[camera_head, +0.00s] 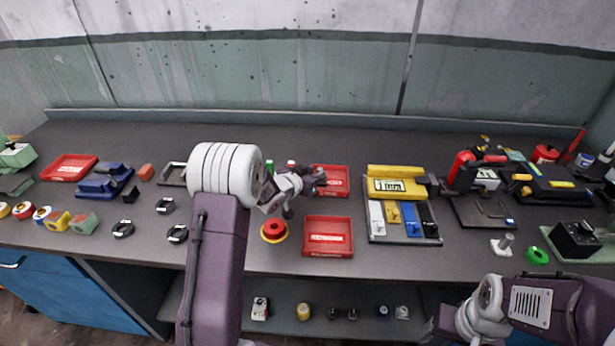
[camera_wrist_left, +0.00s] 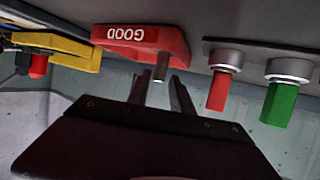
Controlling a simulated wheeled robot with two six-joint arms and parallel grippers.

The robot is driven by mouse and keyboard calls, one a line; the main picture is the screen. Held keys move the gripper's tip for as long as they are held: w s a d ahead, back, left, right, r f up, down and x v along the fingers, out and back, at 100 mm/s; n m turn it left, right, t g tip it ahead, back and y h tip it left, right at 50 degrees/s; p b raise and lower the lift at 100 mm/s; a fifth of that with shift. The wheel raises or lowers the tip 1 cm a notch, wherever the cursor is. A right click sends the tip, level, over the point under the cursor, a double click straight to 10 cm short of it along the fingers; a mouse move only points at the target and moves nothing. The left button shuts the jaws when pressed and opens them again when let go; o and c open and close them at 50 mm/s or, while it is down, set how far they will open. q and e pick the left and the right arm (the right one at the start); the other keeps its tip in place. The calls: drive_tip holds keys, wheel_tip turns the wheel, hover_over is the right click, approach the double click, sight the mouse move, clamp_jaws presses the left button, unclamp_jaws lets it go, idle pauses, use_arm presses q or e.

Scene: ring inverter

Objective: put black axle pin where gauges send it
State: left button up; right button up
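My left gripper (camera_head: 318,180) is over the bench beside the back red tray (camera_head: 336,190). In the left wrist view, which is upside down, its two fingers (camera_wrist_left: 162,88) are apart. A dark grey cylindrical pin (camera_wrist_left: 160,69) shows between the fingertips, in front of the red tray (camera_wrist_left: 145,36) marked GOOD. Space shows on both sides of the pin; whether it stands in the tray is unclear. A red gauge handle (camera_wrist_left: 218,92) and a green one (camera_wrist_left: 281,103) stand beside the tray. My right gripper (camera_head: 432,328) is low at the right, its fingers unclear.
A second red tray (camera_head: 328,250) lies at the bench front. A red and yellow round part (camera_head: 274,231) is left of it. A yellow-topped fixture (camera_head: 398,171) stands right of the trays. Several small black parts (camera_head: 123,229) lie left of my left arm. Bare bench lies along the back.

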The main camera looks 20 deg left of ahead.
use_arm(q)
drive_tip(key=v, duration=0.5)
drive_tip(key=shift+d+r, duration=0.25)
drive_tip(key=shift+r, duration=0.05)
drive_tip(key=s+d+r+p, duration=0.2)
drive_tip(key=d+r+p, duration=0.4)
drive_tip(key=r, duration=0.4)
drive_tip(key=s+f+g, duration=0.4)
drive_tip(key=s, duration=0.5)
drive_tip(key=s+f+n+g+y, duration=0.1)
drive_tip(key=s+f+g, duration=0.3)
drive_tip(key=s, duration=0.5)
drive_tip(key=s+f+n+g+y, duration=0.1)
drive_tip(key=s+f+g, duration=0.3)
drive_tip(key=s, duration=0.5)
drive_tip(key=shift+s+a+f+p, duration=0.2)
drive_tip(key=shift+s+p, duration=0.1)
drive_tip(key=shift+p, duration=0.1)
